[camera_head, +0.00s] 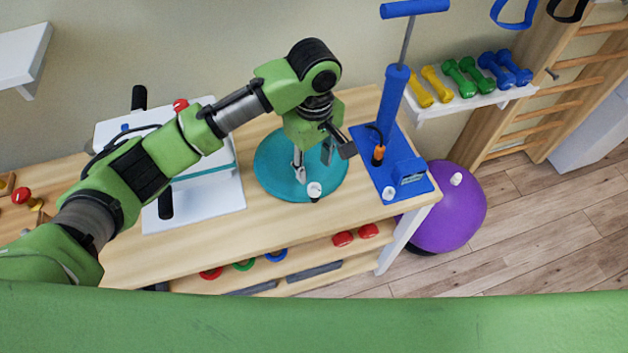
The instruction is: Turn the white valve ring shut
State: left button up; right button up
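A small white ring-like valve piece (314,188), with a dark part under it, stands at the front edge of the teal round cushion (270,180) on the wooden bench. I take it to be the valve ring; its turn position is too small to read. My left gripper (312,166) points down over the cushion, just behind the white piece. Its fingers look apart, with nothing seen between them. It looks apart from the white piece, though the height gap is unclear. My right gripper is not in view.
A blue hand pump (394,95) stands on a blue base right of the cushion, with a small white piece (388,193) near its front. A white device (205,192) is on the left. A purple ball (445,212) lies beyond the bench's right end. Dumbbells fill a wall shelf (470,101).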

aim_at(314, 191)
pick_arm(q)
notch_tip(314, 191, down, 9)
jog(key=shift+f+p, duration=0.1)
jog(key=shift+p, duration=0.4)
